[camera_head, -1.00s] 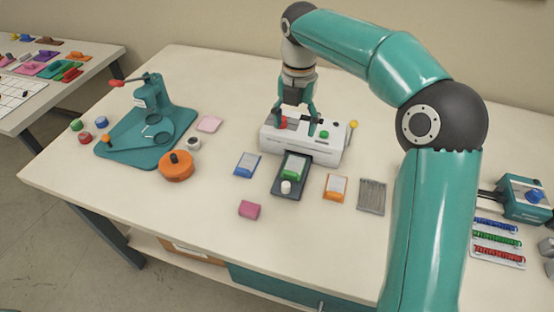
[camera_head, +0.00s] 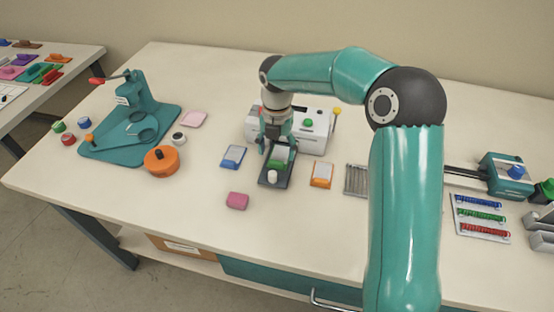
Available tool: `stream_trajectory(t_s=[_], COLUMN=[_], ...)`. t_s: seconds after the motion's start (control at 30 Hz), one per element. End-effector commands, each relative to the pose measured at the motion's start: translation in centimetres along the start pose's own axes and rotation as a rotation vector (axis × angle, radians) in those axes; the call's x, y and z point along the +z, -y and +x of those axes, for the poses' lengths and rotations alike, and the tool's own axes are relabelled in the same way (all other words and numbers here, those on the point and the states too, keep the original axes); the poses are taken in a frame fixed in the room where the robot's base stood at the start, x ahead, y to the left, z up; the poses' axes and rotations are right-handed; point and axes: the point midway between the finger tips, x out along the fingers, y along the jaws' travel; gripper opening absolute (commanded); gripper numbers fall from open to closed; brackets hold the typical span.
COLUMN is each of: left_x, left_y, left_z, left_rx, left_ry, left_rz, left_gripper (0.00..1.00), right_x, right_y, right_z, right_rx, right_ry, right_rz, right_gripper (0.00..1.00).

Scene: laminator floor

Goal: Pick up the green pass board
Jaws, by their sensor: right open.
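The green pass board (camera_head: 276,164) lies on a dark tray (camera_head: 264,182) at the front of the white laminator (camera_head: 314,132). A white knob (camera_head: 272,176) stands on the tray's near end. My right gripper (camera_head: 278,151) is open and points down just above the board, with its fingers at the board's far part. The gripper hides part of the laminator and the board's far end. I cannot tell whether the fingers touch the board. My left gripper is not in view.
A blue card (camera_head: 233,157) lies left of the tray, and an orange card (camera_head: 321,174) lies right of it. A pink block (camera_head: 237,201) is in front. A teal press (camera_head: 136,128) stands at the left. The front table area is mostly clear.

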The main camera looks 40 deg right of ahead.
Motion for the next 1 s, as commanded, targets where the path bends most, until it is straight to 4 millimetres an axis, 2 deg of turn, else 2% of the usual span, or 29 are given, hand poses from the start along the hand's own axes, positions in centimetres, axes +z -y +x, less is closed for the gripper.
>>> stream_trajectory(t_s=[0.2, 0.53, 0.87, 1.0], left_x=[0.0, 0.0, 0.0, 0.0], left_y=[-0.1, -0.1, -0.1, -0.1], left_z=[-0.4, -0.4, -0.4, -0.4], left_rx=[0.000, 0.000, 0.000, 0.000], left_ry=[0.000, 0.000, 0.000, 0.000], left_rz=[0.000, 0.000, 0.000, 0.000], left_gripper=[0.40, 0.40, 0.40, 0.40], right_x=[-0.3, -0.2, -0.3, -0.3], right_y=[0.2, 0.1, 0.1, 0.1], right_z=[3.1, 3.7, 3.7, 3.7], right_rx=[-0.003, 0.000, -0.001, -0.001], right_ry=[-0.003, 0.000, 0.000, -0.001], right_rz=[0.001, 0.001, 0.001, 0.000], right_gripper=[0.71, 0.69, 0.14, 0.14])
